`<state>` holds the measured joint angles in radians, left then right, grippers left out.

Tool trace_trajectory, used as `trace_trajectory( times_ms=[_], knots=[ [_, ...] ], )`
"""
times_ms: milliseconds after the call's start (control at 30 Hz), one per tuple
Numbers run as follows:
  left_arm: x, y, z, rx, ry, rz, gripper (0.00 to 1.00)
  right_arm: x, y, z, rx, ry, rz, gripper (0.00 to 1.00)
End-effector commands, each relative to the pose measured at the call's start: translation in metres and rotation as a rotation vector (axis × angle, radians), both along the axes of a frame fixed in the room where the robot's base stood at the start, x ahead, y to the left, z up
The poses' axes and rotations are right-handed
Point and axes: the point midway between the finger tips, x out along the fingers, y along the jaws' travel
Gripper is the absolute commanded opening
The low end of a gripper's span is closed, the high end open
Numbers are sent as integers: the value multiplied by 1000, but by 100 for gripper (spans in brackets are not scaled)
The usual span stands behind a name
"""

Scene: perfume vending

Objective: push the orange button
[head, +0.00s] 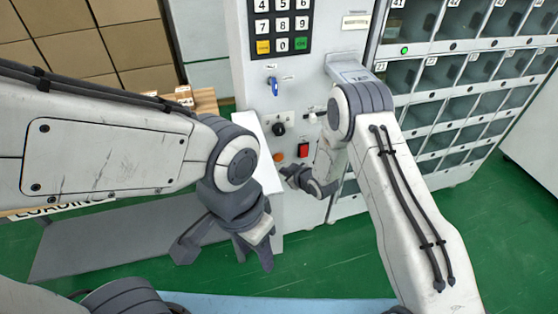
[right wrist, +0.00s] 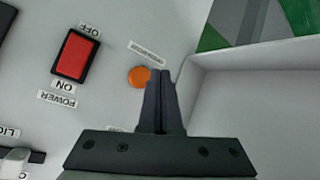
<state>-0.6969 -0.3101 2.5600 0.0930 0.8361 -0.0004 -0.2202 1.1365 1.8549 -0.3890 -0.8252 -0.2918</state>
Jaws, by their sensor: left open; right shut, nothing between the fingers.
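The orange button (head: 279,157) is a small round button on the white front panel of the vending machine, left of the red power switch (head: 303,150). In the right wrist view the orange button (right wrist: 136,77) sits just left of my right fingertips, which cover its right edge. My right gripper (right wrist: 160,74) is shut and empty. In the head view my right gripper (head: 286,172) is just below the orange button; I cannot tell whether it touches the panel. My left gripper (head: 226,252) is open and empty, lower left of the panel.
The machine has a keypad (head: 281,27), a blue key (head: 273,86) and a black knob (head: 278,129) above the button. Glass-fronted compartments (head: 440,72) stand to the right. A white ledge wall (right wrist: 265,53) is close right of my right fingers. Cardboard boxes (head: 80,52) stand at the left.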

Motion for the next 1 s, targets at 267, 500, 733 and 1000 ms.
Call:
trace_trajectory(
  times_ms=[267, 500, 733, 1000],
  knots=[
    [0, 0, -11, 0, 0, 0, 50, 23, 8, -1, 1, 0, 1, 0],
    [0, 0, -12, 0, 0, 0, 50, 27, 9, 0, 0, 1, 1, 0],
    [0, 0, -12, 0, 0, 0, 50, 26, 9, 0, 0, 1, 1, 0],
    [0, 0, -12, 0, 0, 0, 50, 26, 9, 0, 0, 1, 1, 0]
  ],
)
